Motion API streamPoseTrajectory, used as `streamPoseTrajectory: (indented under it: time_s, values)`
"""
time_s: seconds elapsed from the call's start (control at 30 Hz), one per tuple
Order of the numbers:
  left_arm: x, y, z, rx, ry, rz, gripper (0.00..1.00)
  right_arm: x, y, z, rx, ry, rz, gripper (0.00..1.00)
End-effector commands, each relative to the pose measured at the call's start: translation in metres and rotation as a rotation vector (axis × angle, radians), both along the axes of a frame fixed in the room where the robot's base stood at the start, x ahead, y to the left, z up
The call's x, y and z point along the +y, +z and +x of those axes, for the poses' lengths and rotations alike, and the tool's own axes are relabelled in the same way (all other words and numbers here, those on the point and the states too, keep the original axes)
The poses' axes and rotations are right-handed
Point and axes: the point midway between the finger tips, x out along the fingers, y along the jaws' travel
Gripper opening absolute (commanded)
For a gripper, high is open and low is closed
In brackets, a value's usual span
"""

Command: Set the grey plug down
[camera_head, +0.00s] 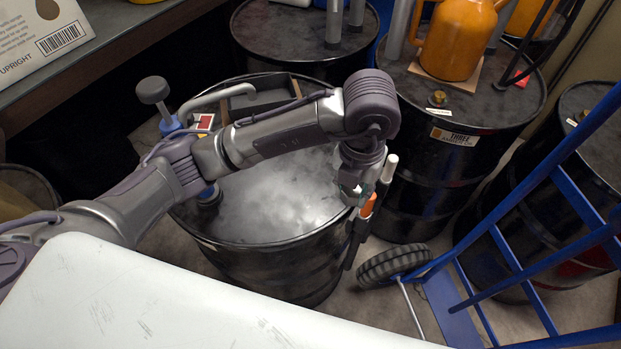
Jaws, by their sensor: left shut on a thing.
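My left arm reaches in from the left over the black drum (270,205) in the middle. My left gripper (357,189) points down at the drum's right rim. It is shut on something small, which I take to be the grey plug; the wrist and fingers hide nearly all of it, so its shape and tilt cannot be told. I cannot tell whether it touches the drum lid. My right gripper is not in view.
A dark holder with orange-tipped (369,204) and white-tipped (390,166) tools hangs at the drum's right rim, close to my gripper. An orange can (458,40) stands on the right drum (500,105), near a brass plug (437,98). A blue hand truck (510,262) stands right.

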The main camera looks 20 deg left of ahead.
Motion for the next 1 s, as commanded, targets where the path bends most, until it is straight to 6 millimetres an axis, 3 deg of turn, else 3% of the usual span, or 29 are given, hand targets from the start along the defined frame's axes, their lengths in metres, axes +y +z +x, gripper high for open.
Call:
streamPoseTrajectory:
  time_s: [0.17, 0.4, 0.5, 0.8, 1.0]
  values:
    - [0.023, -0.017, 0.007, 0.008, 0.026, 0.003, 0.0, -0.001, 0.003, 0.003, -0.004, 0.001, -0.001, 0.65]
    - [0.075, -0.046, 0.03, 0.006, 0.025, 0.006, 0.0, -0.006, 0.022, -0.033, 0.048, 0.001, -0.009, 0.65]
    - [0.091, -0.057, 0.038, 0.004, 0.023, 0.004, 0.0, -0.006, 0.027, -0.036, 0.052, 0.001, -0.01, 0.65]
    - [0.106, -0.081, 0.044, 0.007, 0.017, 0.002, 0.0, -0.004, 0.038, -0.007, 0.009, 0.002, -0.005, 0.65]
    - [0.105, -0.106, 0.044, 0.003, 0.017, 0.0, 0.0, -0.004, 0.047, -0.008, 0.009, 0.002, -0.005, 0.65]
